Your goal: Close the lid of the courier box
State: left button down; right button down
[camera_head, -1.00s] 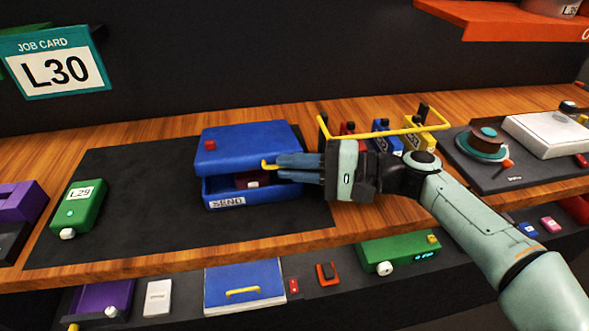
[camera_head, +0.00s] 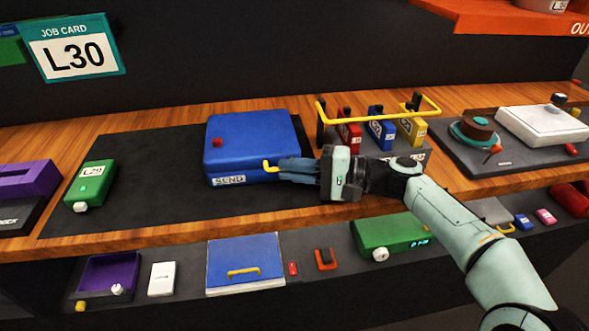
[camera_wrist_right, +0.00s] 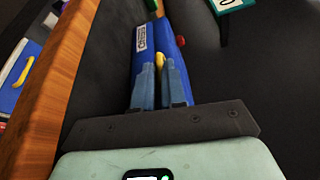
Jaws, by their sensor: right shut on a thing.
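The blue courier box (camera_head: 250,144) sits on the dark mat, with a SEND label on its front and a red knob on top. Its lid looks down, with no gap seen at the front. A yellow handle (camera_head: 270,166) sticks out at its right front. My right gripper (camera_head: 284,168) is shut on the yellow handle, with its fingers at the box's right side. In the right wrist view the fingers (camera_wrist_right: 160,80) hold the yellow handle (camera_wrist_right: 160,60) beside the box (camera_wrist_right: 150,45). My left gripper is not in view.
A green L29 device (camera_head: 92,186) stands on the mat's left. A yellow rail (camera_head: 375,128) and red, blue and yellow small boxes are behind my right arm. The mat between L29 and the box is clear.

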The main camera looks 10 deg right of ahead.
jog(key=shift+f, duration=0.6)
jog(key=c, duration=1.2)
grip_release()
jog(key=shift+w, duration=0.1)
jog(key=shift+r, duration=0.1)
